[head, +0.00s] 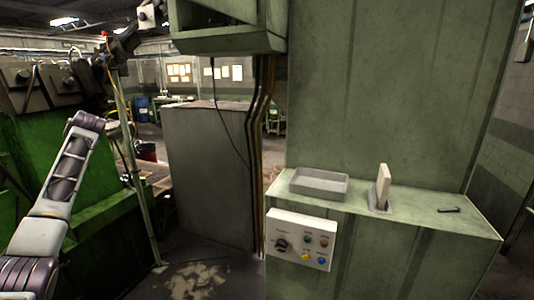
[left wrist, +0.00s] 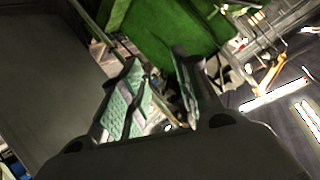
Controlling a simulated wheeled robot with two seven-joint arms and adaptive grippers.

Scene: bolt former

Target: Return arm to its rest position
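My left arm (head: 62,185) comes in from the left in the head view, bent upward in front of the green machine on that side. Its gripper is not clearly visible there. In the left wrist view my left gripper (left wrist: 158,62) has its two padded fingers apart, with no object seen held between them. Beyond the fingers are a green machine surface and blurred clutter. My right arm and right gripper are in neither view.
A green cabinet ledge (head: 426,222) carries a grey tray (head: 320,187), a pale upright lever (head: 383,186) and a small dark bolt-like piece (head: 449,210). A control box (head: 300,243) with a knob and buttons is on its front. A green machine (head: 38,150) stands at left, beside a thin post (head: 137,185).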

